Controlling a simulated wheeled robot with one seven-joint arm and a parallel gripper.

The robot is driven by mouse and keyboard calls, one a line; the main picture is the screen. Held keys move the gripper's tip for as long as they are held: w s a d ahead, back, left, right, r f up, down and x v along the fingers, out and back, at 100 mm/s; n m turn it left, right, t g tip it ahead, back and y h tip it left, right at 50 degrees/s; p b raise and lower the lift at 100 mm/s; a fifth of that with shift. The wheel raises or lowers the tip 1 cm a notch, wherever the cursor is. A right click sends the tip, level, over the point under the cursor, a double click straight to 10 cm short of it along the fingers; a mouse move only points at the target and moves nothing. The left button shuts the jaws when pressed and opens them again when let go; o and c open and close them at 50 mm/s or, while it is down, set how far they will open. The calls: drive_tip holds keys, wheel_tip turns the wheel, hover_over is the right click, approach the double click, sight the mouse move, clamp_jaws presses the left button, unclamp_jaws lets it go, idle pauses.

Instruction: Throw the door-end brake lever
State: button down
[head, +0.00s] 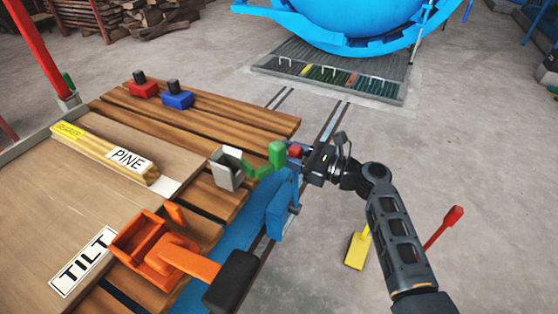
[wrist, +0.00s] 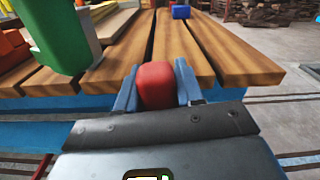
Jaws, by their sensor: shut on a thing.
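A red knob (wrist: 156,86) sits between the two blue-grey fingers of my gripper (wrist: 157,88) in the wrist view, with a finger against each side. In the head view, my gripper (head: 297,152) reaches in from the right to the edge of the slatted wooden cart, and the red knob (head: 295,150) shows at its tip. The knob appears to be the grip of the brake lever; its shaft is hidden. A blue bracket (head: 283,205) is on the cart's side just below my gripper.
A green handle (head: 265,162) on a grey bracket (head: 228,168) stands close left of my gripper. An orange lever with a black grip (head: 233,281) is nearer. Red (head: 445,225) and yellow (head: 357,250) levers stand right.

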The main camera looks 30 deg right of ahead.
sight(299, 123)
drive_tip(key=shift+w+d+f+m+b, duration=0.4)
drive_tip(key=shift+w+d+m, duration=0.9)
drive_tip(key=shift+d, duration=0.75)
drive_tip(key=shift+w+d+f+m+b, duration=0.4)
drive_tip(key=shift+w+d+m, duration=0.5)
drive_tip(key=shift+w+d, duration=0.95)
drive_tip(key=shift+w+d+f+m+b, duration=0.4)
drive_tip(key=shift+w+d+m, duration=0.8)
drive_tip(key=shift+d, duration=1.1)
drive_tip(key=c, duration=0.8)
unclamp_jaws()
drive_tip(key=shift+w+f, duration=0.1)
drive_tip(key=p+v, duration=0.1)
drive_tip(key=v, duration=0.6)
drive_tip(key=shift+s+d+p, duration=0.25)
drive_tip(key=shift+s+p, duration=0.05)
drive_tip(key=shift+p, duration=0.1)
